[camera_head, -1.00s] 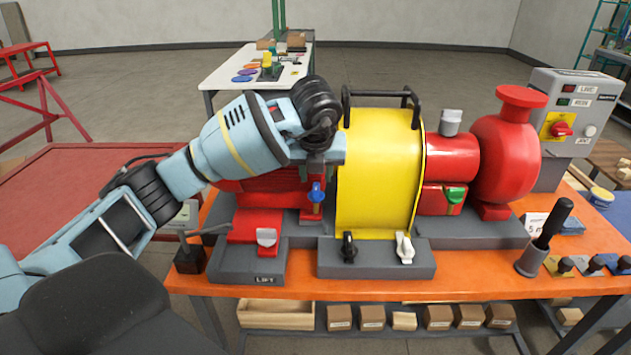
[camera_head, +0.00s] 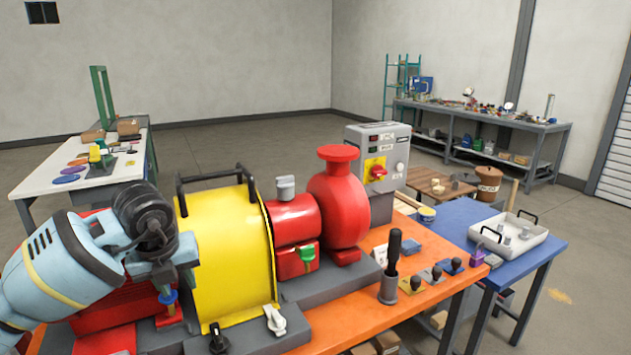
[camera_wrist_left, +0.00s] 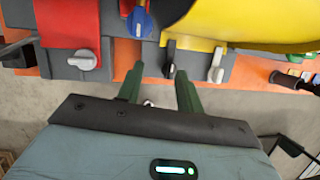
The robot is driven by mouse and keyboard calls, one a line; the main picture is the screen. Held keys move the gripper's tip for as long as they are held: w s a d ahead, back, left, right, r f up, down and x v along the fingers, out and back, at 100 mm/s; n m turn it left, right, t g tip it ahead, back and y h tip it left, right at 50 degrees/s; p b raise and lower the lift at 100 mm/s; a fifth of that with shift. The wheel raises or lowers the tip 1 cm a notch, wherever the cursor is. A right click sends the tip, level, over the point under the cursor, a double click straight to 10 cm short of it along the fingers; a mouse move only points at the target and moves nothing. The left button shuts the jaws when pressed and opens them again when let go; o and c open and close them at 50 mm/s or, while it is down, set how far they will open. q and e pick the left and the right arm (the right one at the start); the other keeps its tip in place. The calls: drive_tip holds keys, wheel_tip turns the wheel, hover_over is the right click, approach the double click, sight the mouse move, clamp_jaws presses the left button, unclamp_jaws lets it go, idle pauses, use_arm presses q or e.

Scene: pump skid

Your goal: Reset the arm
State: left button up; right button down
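My left arm comes in from the left in the head view, bent over the red motor (camera_head: 110,305) of the pump skid. Its gripper (camera_head: 172,265) is beside the yellow guard (camera_head: 235,250), close above a blue valve handle (camera_head: 168,297). In the left wrist view the two green fingers (camera_wrist_left: 158,88) stand apart with nothing held between them. The blue handle (camera_wrist_left: 139,22) and a black handle (camera_wrist_left: 169,58) lie beyond the fingertips there. My right gripper is in neither view.
The skid stands on an orange table (camera_head: 345,325). A red pump (camera_head: 338,215), a grey control box (camera_head: 378,165) and a black upright handle (camera_head: 392,260) are to the right. A blue table (camera_head: 460,222) bears a white tray (camera_head: 512,250). Open floor lies behind.

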use_arm(q)
drive_tip(key=s+d+f+m+g+h, duration=0.1)
drive_tip(key=s+d+f+m+h, duration=0.15)
drive_tip(key=d+f+h, duration=0.35)
drive_tip(key=s+d+f+m+g+h, duration=0.1)
drive_tip(key=s+d+f+g, duration=0.15)
drive_tip(key=d, duration=0.55)
drive_tip(key=s+d+n+t+h, duration=0.1)
drive_tip(key=s+d+n+h, duration=0.2)
drive_tip(key=s+d+h, duration=0.75)
drive_tip(key=s+a+f+n+t+y, duration=0.1)
drive_tip(key=a+f+n+t+y, duration=0.4)
drive_tip(key=f+n+t, duration=0.45)
drive_tip(key=a+f+n+t+y, duration=0.4)
drive_tip(key=n+t, duration=0.2)
drive_tip(key=n, duration=0.7)
drive_tip(key=s+a+f+n+g+y, duration=0.2)
drive_tip(key=s+a+f+n+g, duration=0.1)
drive_tip(key=s+f, duration=0.5)
drive_tip(key=s+a+f+n+g+y, duration=0.3)
drive_tip(key=s+f+g, duration=0.1)
drive_tip(key=s+f, duration=0.4)
drive_tip(key=s, duration=0.2)
drive_tip(key=shift+s+a+n+g+y, duration=0.15)
drive_tip(key=shift+s+n+g+y, duration=0.2)
drive_tip(key=shift+n+g, duration=0.05)
